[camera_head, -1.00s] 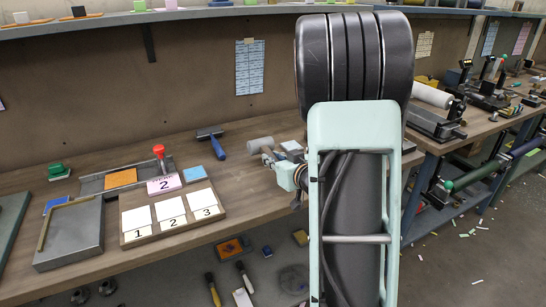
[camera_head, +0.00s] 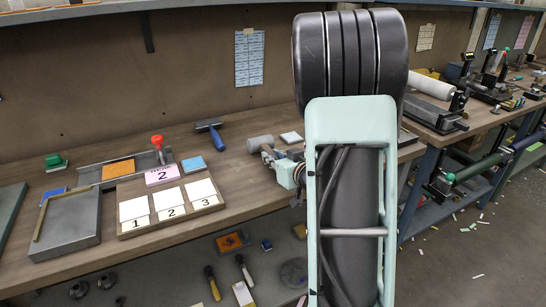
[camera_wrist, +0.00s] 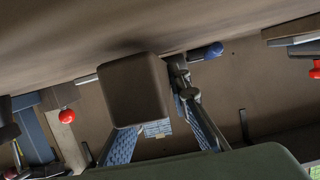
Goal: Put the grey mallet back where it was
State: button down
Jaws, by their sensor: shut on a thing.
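The grey mallet shows in the head view as a pale grey cylindrical head (camera_head: 260,143) at the tip of my gripper (camera_head: 272,157), over the right part of the wooden bench. In the wrist view its blocky, dark grey-brown head (camera_wrist: 135,90) fills the middle, at the fingers of my gripper (camera_wrist: 160,128). My gripper is shut on the mallet. The exact grip and the handle are hidden. I cannot tell whether the mallet touches the bench.
A blue-handled roller (camera_head: 214,136) lies left of the mallet. A small white block (camera_head: 291,137) is just behind my gripper. Numbered white cards on a wooden board (camera_head: 130,190), a red-knobbed stamp (camera_head: 158,143) and a grey tray (camera_head: 68,228) stand further left. Bare bench lies between roller and gripper.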

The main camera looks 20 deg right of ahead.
jog(key=shift+f, duration=0.25)
jog(key=c, duration=1.7)
grip_release()
jog(key=shift+c, duration=0.2)
jog(key=o, duration=0.5)
jog(key=shift+v, duration=3)
